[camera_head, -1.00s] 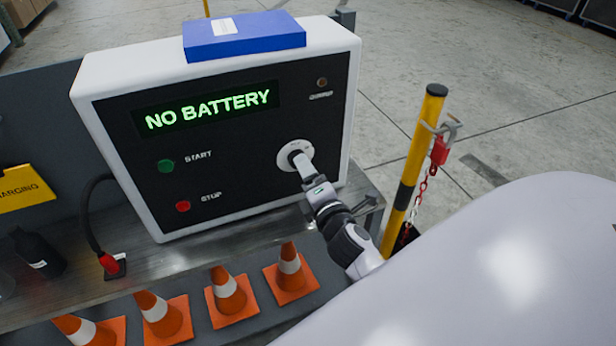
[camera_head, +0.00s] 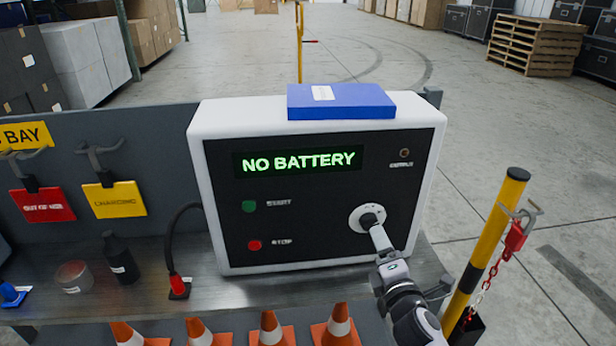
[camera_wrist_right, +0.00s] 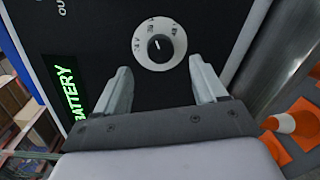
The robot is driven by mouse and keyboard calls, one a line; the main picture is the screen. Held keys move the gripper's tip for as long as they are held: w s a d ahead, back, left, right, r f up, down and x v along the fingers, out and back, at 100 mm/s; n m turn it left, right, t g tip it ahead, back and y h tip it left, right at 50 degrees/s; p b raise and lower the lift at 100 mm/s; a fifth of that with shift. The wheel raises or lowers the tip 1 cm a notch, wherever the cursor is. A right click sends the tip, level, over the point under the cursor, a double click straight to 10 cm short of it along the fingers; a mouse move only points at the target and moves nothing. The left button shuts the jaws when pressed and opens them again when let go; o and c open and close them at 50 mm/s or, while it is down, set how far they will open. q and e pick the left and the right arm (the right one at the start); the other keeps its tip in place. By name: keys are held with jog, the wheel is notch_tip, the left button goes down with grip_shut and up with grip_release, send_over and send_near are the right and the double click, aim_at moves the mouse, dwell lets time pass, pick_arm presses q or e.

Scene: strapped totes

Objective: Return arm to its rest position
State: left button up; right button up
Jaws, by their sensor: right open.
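My right gripper (camera_head: 379,236) is in front of the lower right of the charger's black panel, close to the rotary knob (camera_head: 368,218). In the right wrist view the gripper (camera_wrist_right: 160,88) is open and empty, its two fingers apart. The dark knob (camera_wrist_right: 160,47) on its white dial shows beyond the fingertips, not between them. The white charger box (camera_head: 196,150) stands on a metal bench and its display reads NO BATTERY (camera_head: 300,161). My left gripper is not in view.
A blue box (camera_head: 341,101) lies on the charger. A yellow post (camera_head: 491,240) with a red padlock (camera_head: 515,238) and chain stands right of my arm. Several orange cones (camera_head: 271,330) are in front of the bench. A black cable with a red plug (camera_head: 178,285) is at left.

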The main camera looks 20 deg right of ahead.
jog(key=s+a+f+m+g+y+p, duration=0.2)
jog(key=s+a+f+m, duration=0.3)
jog(key=s+m, duration=0.3)
jog(key=s+a+f+m+g+y+p, duration=0.2)
jog(key=s+a+f+m+g+y, duration=0.2)
jog(key=s+a+m, duration=0.3)
jog(key=shift+s+a+f+m+y+p, duration=0.35)
jog(key=shift+s+f+m, duration=0.35)
jog(key=shift+s, duration=1.6)
jog(key=shift+d, duration=0.15)
